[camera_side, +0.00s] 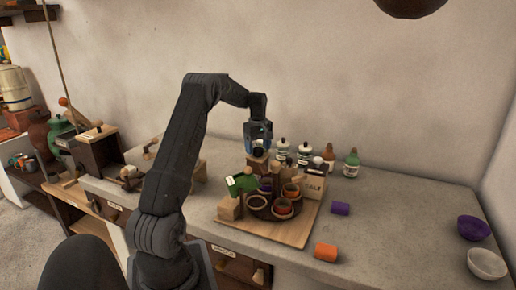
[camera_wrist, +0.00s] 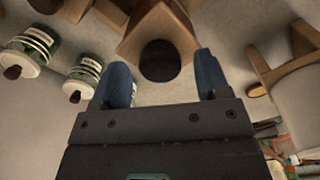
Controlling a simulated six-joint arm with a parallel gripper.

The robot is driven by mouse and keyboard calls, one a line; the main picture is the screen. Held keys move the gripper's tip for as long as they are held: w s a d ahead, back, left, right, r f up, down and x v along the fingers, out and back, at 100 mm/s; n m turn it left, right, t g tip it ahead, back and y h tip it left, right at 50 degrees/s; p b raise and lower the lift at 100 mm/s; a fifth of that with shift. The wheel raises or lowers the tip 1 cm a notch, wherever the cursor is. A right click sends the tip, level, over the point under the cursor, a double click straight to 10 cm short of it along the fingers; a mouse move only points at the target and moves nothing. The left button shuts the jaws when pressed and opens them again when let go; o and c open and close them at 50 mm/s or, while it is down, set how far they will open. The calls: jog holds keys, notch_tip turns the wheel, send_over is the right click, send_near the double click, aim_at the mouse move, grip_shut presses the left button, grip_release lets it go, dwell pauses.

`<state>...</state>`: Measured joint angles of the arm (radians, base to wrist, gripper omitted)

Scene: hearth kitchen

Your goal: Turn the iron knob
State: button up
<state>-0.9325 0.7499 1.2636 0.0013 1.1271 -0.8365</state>
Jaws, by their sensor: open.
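A dark round knob (camera_wrist: 160,62), which looks like the iron knob, sits on the face of a wooden block (camera_wrist: 135,38) in the wrist view. My gripper (camera_wrist: 162,72) is open, with one blue finger on each side of the knob in this view. I cannot tell whether either finger touches it. In the side view my gripper (camera_side: 258,150) points down just above a wooden piece (camera_side: 258,162) at the back of the wooden board. The knob itself cannot be made out there.
The wooden board (camera_side: 290,232) carries a dark holder with several cups, a green item (camera_side: 241,183) and a labelled box (camera_side: 314,186). Bottles (camera_side: 351,164) stand behind.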

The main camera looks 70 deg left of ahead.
jog(key=shift+f, duration=0.25)
jog(key=c, duration=0.9)
